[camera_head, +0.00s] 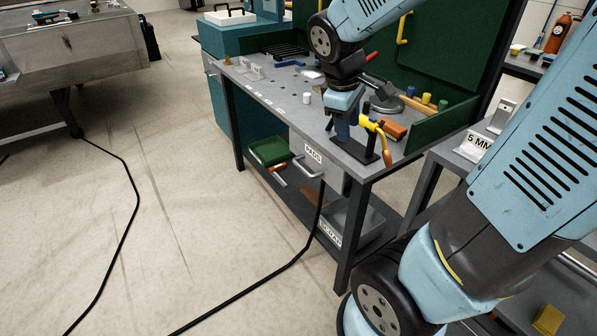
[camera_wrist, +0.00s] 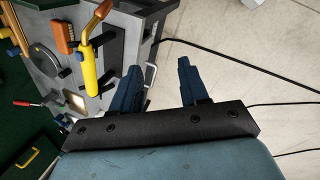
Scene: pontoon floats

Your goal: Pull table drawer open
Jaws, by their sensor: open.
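The grey workbench (camera_head: 290,104) has a drawer (camera_head: 336,176) under its top at the front right, with a "PADS" label and a grey bar handle (camera_head: 308,169). The drawer front looks about flush with the bench. My gripper (camera_head: 342,131) is above the bench top near the front edge, above the drawer and apart from its handle. In the wrist view the two blue fingers of my gripper (camera_wrist: 160,67) are spread with nothing between them.
An orange brush (camera_head: 392,129) lies nearby. A green bin (camera_head: 271,151) and a "SCRAP" box (camera_head: 331,232) sit below. A black cable (camera_head: 262,287) crosses the floor, which is otherwise clear in front.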

